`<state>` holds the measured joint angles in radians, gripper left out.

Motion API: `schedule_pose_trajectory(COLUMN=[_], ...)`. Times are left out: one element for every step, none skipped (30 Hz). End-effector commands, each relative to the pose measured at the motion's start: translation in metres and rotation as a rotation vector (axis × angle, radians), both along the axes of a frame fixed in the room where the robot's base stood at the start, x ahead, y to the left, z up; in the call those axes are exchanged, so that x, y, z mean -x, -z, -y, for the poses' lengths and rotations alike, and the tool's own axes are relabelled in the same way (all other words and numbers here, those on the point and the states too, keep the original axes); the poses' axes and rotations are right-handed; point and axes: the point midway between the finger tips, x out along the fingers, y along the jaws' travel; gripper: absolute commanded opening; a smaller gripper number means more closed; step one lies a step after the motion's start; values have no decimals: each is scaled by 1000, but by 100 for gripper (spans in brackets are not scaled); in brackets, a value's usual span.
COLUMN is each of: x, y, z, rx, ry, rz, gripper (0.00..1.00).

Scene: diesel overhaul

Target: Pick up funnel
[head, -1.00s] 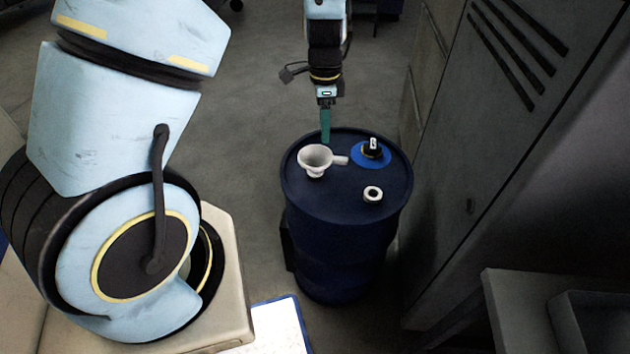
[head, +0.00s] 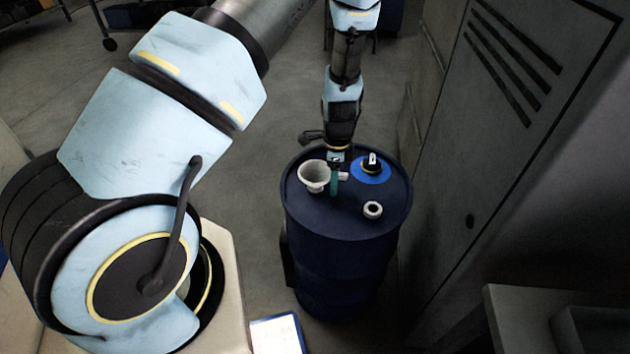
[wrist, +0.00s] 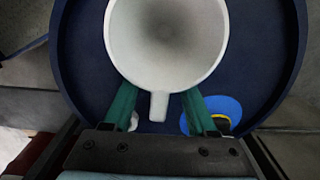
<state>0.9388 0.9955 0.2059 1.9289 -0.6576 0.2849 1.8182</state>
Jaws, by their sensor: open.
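The white funnel (head: 313,177) stands on top of a dark blue drum (head: 345,222), with its wide mouth facing up. Its short handle points right in the head view. My gripper (head: 334,185) is low over the drum top, right beside the funnel on the handle side. In the wrist view the funnel (wrist: 166,40) fills the upper middle and its handle (wrist: 158,106) points down between the two green fingers of my open gripper (wrist: 159,104). The fingers stand apart on either side of the handle. I cannot tell whether they touch the funnel's rim.
On the drum top a blue disc (head: 378,176) with a black and yellow piece lies right of the gripper, close to one finger. A small white ring (head: 373,209) lies nearer the front. A grey cabinet (head: 500,130) stands close on the right. Open floor lies behind the drum.

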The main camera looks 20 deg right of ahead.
Motion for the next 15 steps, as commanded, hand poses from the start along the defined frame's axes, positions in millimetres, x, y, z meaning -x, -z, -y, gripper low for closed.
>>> schedule_pose_trajectory(x=[0, 0, 0, 0, 0, 0, 0, 0, 0, 0, 0, 0, 0, 0, 0], y=[4, 6, 7, 8, 8, 8, 8, 8, 8, 8, 8, 8, 8, 8, 8], z=[0, 0, 0, 0, 0, 0, 0, 0, 0, 0, 0, 0, 0, 0, 0], rx=[0, 0, 0, 0, 0, 0, 0, 0, 0, 0, 0, 0, 0, 0, 0], ry=[0, 0, 0, 0, 0, 0, 0, 0, 0, 0, 0, 0, 0, 0, 0], rz=[0, 0, 1, 1, 1, 1, 1, 1, 1, 1, 1, 1, 1, 1, 1], gripper=[57, 57, 57, 57, 57, 57, 57, 57, 57, 56, 53, 48, 45, 42, 37])
